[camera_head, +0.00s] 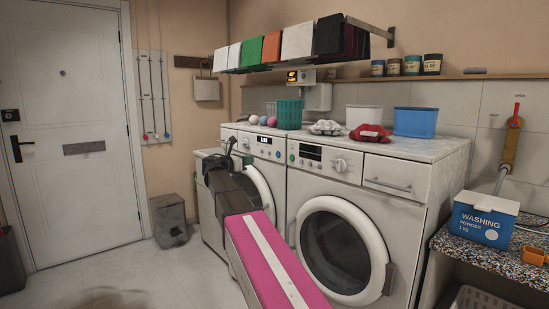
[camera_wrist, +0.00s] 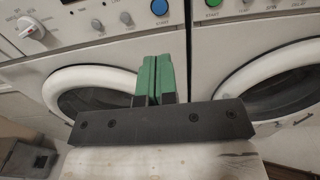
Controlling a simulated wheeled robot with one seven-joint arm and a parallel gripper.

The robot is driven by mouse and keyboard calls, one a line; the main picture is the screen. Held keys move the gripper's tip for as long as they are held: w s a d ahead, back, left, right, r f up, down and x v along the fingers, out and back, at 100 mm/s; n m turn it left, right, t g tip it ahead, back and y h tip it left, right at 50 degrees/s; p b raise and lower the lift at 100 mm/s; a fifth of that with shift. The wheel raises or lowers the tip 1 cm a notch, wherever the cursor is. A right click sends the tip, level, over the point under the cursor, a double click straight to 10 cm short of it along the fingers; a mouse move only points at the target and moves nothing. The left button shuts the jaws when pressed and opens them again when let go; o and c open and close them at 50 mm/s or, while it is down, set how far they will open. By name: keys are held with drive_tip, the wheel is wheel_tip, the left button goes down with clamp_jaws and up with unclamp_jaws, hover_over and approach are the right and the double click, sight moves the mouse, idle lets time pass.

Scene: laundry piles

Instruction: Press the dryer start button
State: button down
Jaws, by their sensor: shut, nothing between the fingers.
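Two white front-loading machines stand side by side; I cannot tell from labels which is the dryer. The left machine (camera_head: 243,135) has a lit display and a blue START button, clear in the wrist view (camera_wrist: 159,7). The right machine (camera_head: 360,190) has a green START button, seen in the wrist view (camera_wrist: 212,3). My gripper (camera_wrist: 155,60) has green fingers shut together, empty, in front of the machines, below the blue button in the picture. In the head view my arm covers part of the left machine's front and door.
A laundry powder box (camera_head: 484,218) stands on the speckled counter (camera_head: 450,243) at right. Red cloth (camera_head: 370,133), a blue bin (camera_head: 414,122) and a green basket (camera_head: 290,114) sit on the machine tops. A grey bin (camera_head: 170,220) stands on the floor at left. Floor before the door is clear.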

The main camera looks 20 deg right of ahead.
sight(277, 155)
drive_tip(key=x, duration=1.4)
drive_tip(key=shift+f, duration=0.1)
